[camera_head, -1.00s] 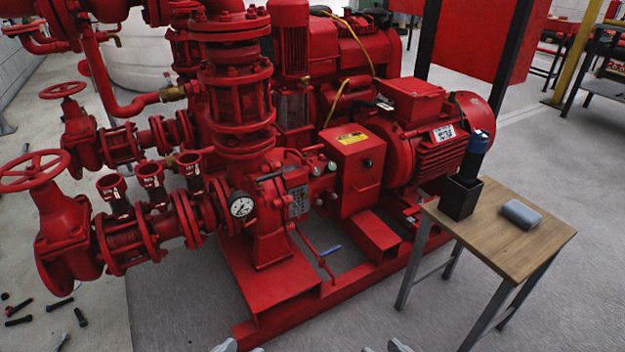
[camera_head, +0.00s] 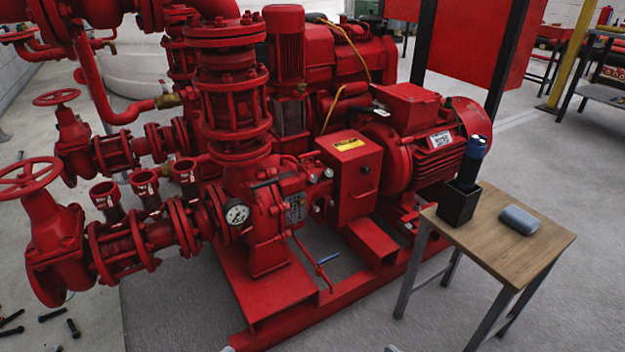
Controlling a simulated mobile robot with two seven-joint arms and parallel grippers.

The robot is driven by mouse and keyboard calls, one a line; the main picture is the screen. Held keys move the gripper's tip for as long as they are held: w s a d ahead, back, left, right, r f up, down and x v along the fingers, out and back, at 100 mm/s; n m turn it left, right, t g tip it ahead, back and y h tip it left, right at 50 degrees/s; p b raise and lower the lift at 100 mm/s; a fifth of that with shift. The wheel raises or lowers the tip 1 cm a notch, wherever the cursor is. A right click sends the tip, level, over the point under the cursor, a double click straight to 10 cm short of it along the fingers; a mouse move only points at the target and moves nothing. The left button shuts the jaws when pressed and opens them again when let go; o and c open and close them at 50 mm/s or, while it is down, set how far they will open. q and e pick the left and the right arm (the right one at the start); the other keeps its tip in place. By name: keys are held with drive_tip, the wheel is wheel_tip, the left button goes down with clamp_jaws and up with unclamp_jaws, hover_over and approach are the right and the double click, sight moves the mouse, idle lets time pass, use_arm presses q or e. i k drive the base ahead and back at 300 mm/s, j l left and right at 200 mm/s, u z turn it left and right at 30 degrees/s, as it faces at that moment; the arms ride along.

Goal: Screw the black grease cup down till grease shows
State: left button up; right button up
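The red pumpset (camera_head: 290,215) fills the middle of the view. A dark, bar-like part (camera_head: 264,183) sits on the bearing housing between the pressure gauge (camera_head: 236,213) and the red control box (camera_head: 350,175). I cannot tell whether it is the black grease cup, and no grease can be made out. Only small grey tips show at the bottom edge, seemingly my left gripper (camera_head: 228,349) and my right gripper (camera_head: 392,349). Both are low in front of the pump base, well apart from the housing. Their fingers are mostly cut off.
A small wooden table (camera_head: 480,240) stands at the right, holding a black holder (camera_head: 458,203) with a dark, blue-banded cylinder (camera_head: 472,160) and a grey block (camera_head: 520,220). Loose bolts (camera_head: 54,314) lie at lower left. The front-right floor is clear.

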sight(314, 177)
drive_tip(key=i+u, duration=0.35)
drive_tip(key=i, duration=0.2)
drive_tip(key=i+l+u, duration=0.25)
drive_tip(key=i+u, duration=0.15)
drive_tip(key=i, duration=0.1)
